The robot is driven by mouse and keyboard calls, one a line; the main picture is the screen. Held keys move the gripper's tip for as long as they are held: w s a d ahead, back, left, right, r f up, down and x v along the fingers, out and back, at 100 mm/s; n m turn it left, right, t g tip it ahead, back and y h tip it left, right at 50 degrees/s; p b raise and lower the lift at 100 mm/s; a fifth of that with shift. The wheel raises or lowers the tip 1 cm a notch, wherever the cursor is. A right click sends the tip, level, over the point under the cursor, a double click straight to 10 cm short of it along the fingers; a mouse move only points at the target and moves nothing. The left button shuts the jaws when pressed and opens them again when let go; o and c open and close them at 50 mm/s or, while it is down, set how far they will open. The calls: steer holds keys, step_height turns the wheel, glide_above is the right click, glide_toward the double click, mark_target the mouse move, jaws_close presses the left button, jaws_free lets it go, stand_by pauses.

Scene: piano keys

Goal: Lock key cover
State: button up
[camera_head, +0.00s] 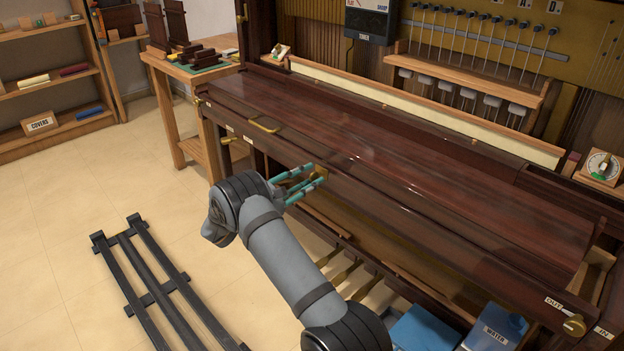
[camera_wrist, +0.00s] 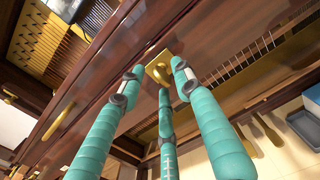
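The key cover (camera_head: 400,165) is a long, glossy dark-red wooden lid. It lies flat over the keyboard, and no keys show. A brass handle (camera_head: 263,126) sits near its left front edge. A small brass plate (camera_wrist: 158,64) is on the front wood near my fingertips. It is partly hidden, and I cannot tell if a key is in it. My gripper (camera_head: 314,175) has teal fingers, spread apart at the piano's front edge, around or just short of the plate. Contact with the plate is unclear.
A brass knob (camera_head: 574,325) with OUT and IN labels is at the right front end; another (camera_head: 227,140) is at the left. Blue boxes (camera_head: 425,330) stand below at right. A black rail frame (camera_head: 150,280) lies on the floor. A wooden side table (camera_head: 180,70) stands left.

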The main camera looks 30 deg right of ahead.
steer(key=shift+x, duration=0.85)
steer(key=shift+c, duration=1.4)
jaws_close()
steer(key=shift+w, duration=0.1)
